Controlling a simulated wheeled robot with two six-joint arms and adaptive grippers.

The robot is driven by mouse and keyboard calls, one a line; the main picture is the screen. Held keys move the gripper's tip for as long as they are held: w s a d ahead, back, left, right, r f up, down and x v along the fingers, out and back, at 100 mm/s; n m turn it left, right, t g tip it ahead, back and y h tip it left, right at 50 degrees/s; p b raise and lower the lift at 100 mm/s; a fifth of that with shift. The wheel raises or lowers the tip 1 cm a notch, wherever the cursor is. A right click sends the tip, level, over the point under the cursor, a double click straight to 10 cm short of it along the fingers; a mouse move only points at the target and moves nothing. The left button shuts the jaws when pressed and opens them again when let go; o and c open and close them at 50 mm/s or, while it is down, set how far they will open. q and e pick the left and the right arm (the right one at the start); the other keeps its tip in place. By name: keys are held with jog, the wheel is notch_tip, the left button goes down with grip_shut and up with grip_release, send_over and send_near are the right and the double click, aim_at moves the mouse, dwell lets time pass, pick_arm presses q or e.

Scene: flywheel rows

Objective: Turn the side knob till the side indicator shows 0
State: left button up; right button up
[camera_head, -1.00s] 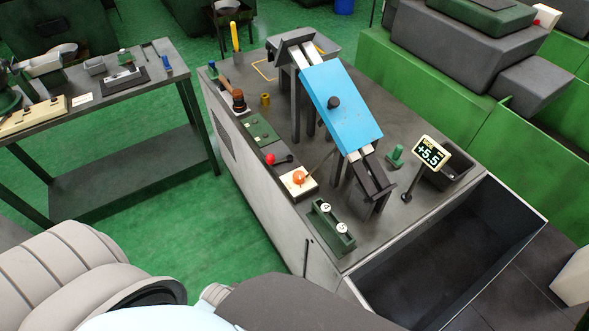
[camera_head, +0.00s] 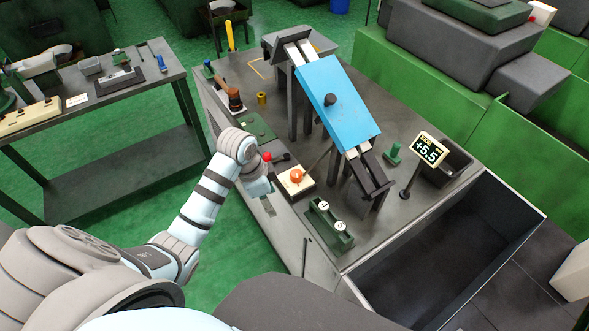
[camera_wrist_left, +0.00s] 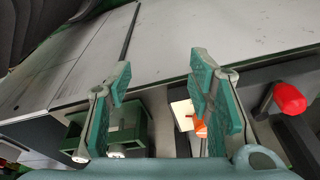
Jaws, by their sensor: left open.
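The side indicator (camera_head: 430,150) is a small screen on a stand at the bench's right, reading +5.5. A green block (camera_head: 329,228) at the bench's front edge carries two white knobs, one farther back (camera_head: 322,205) and one nearer (camera_head: 340,226). Their marks are too small to read, so I cannot tell which is the side knob. The block also shows at the lower left of the left wrist view (camera_wrist_left: 128,122), partly behind a finger. My left gripper (camera_head: 266,201) is open and empty at the bench's left edge, left of the block and apart from it (camera_wrist_left: 158,95). My right gripper is out of view.
An orange knob (camera_head: 296,175) on a cream plate and a red-knobbed lever (camera_head: 267,157) stand close to my left gripper. A blue sloped chute (camera_head: 338,100) rises mid-bench. An open grey bin (camera_head: 490,205) adjoins the bench's right end. A side table (camera_head: 100,85) stands left.

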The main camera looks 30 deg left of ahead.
pick_arm(q)
jog(key=w+a+r+m+h, duration=0.3)
jog(key=w+r+m, duration=0.2)
jog(key=w+r, duration=0.6)
jog(key=b, duration=0.9)
send_near(296, 173)
jog(key=x, duration=0.4)
jog(key=shift+f, duration=0.3)
jog(key=shift+g, duration=0.3)
jog(key=p+x, duration=0.1)
jog(key=x, duration=0.3)
jog(key=shift+w+d, duration=0.15)
jog(key=shift+c, duration=0.6)
jog(key=c, duration=1)
